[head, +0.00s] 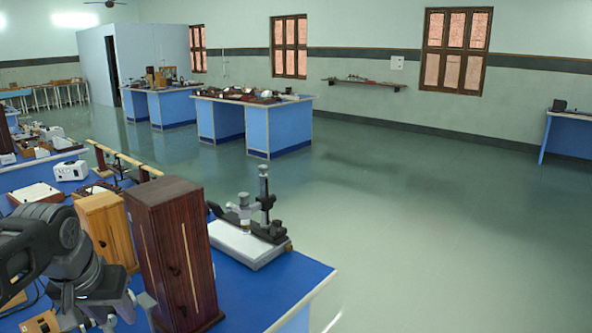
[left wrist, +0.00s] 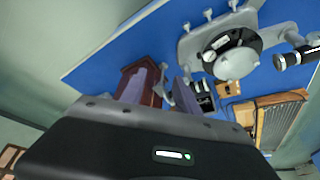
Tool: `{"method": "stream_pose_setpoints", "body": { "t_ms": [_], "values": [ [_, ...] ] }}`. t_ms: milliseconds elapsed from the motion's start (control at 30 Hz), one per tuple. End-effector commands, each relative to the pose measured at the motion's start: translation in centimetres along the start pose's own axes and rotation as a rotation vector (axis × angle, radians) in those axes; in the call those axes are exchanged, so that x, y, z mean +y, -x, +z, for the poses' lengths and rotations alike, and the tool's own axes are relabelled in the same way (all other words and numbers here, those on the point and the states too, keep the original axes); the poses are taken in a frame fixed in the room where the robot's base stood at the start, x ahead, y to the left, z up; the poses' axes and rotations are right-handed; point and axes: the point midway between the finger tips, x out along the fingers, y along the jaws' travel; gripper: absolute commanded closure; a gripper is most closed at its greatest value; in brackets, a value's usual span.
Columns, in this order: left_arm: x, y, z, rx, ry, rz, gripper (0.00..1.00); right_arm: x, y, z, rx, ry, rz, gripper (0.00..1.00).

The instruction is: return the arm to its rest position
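My left arm (head: 40,245) comes in from the lower left of the head view, over the near blue bench. My left gripper (head: 127,312) is low in that view, just left of the tall dark-red wooden box. In the left wrist view the two fingers of this gripper (left wrist: 160,88) stand apart with blue bench top between them, and nothing shows held. My right arm and gripper are in neither view.
The tall dark-red box (head: 173,248), a lighter wooden box (head: 106,229) and a microscope-like instrument (head: 248,240) crowd the near bench (head: 285,282). A white round-headed device (left wrist: 235,62) shows in the left wrist view. Open floor (head: 440,210) lies to the right.

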Motion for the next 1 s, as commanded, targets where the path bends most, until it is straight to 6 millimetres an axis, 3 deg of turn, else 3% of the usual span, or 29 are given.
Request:
{"method": "stream_pose_setpoints", "body": {
  "t_ms": [300, 467, 633, 767, 867, 1000],
  "values": [
    [1.7, -0.4, -3.9, 0.175, -0.018, 0.055, 0.62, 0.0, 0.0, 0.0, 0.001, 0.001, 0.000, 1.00],
    [4.1, -2.4, -5.5, 0.254, -0.035, 0.109, 0.62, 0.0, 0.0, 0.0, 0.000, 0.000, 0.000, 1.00],
    [8.3, -7.5, -6.0, 0.297, -0.051, 0.186, 0.62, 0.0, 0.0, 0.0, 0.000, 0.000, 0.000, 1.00],
    [12.1, -13.2, -4.5, 0.293, -0.054, 0.250, 0.62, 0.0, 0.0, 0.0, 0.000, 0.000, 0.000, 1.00],
    [15.6, -19.1, -1.2, 0.256, -0.044, 0.301, 0.62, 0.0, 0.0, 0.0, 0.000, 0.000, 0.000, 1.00],
    [19.6, -26.9, 6.3, 0.168, -0.010, 0.351, 0.62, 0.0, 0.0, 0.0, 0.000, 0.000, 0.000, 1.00]
  ]
}}
